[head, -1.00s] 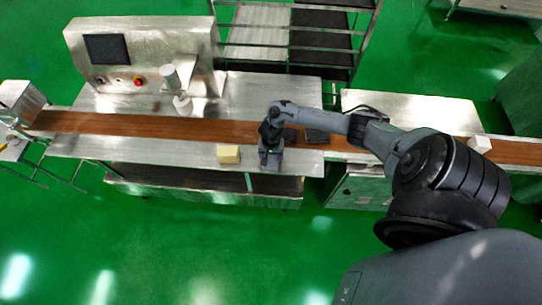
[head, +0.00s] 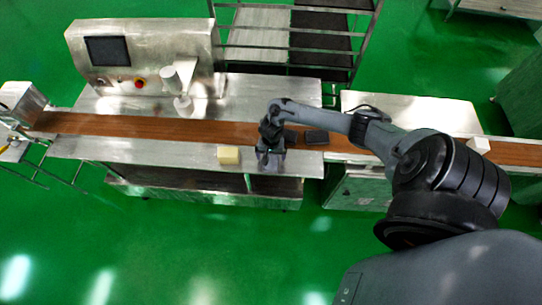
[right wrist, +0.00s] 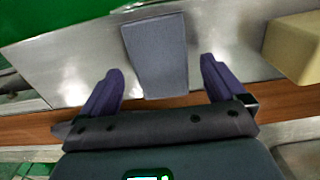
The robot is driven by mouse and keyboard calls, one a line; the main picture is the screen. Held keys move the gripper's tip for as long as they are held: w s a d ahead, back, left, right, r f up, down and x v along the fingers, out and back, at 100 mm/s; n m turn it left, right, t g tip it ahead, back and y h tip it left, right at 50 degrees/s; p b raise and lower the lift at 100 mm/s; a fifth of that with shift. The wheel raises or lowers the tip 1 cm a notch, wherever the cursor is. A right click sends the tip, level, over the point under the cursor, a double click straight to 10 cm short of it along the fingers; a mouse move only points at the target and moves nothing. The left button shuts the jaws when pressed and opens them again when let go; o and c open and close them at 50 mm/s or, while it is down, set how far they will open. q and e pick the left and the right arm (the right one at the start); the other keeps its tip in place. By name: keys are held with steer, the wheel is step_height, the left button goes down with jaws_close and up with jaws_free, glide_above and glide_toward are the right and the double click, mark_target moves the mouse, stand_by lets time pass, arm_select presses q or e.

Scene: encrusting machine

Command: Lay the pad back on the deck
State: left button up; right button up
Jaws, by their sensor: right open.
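The pad (right wrist: 157,55) is a flat grey-blue rectangle. In the right wrist view it lies on the bare steel deck (right wrist: 225,30), ahead of and between my two fingers. My right gripper (right wrist: 162,72) is open, with a dark finger on each side of the pad's near part and visible space between them and the pad. In the head view my right gripper (head: 270,160) is low over the front deck, to the right of the yellow block (head: 228,155), and mostly covers the pad. My left gripper is not in view.
The brown conveyor belt (head: 180,127) runs behind the deck, with a dark flat piece (head: 316,137) on it right of my gripper. The yellow block also shows in the right wrist view (right wrist: 295,47). The machine (head: 140,55) stands behind. The front deck left of the block is clear.

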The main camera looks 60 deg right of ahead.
mark_target(271, 159)
step_height(271, 159, up, 10)
steer(key=p, duration=0.3)
steer(key=a+n+t, duration=0.4)
steer(key=a+n, duration=0.5)
steer(key=a, duration=1)
steer(key=s+a+r+n, duration=0.2)
steer(key=s+r+n, duration=0.1)
steer(key=s+r, duration=0.2)
steer(key=s+a+r+n, duration=0.2)
steer(key=s+r+n, duration=0.1)
steer(key=s+r, duration=0.3)
step_height(271, 159, up, 2)
steer(key=shift+a+r, duration=0.2)
steer(key=shift+a, duration=0.05)
step_height(271, 159, up, 13)
steer(key=p, duration=1.2)
steer(key=shift+p, duration=0.4)
steer(key=shift+f, duration=0.1)
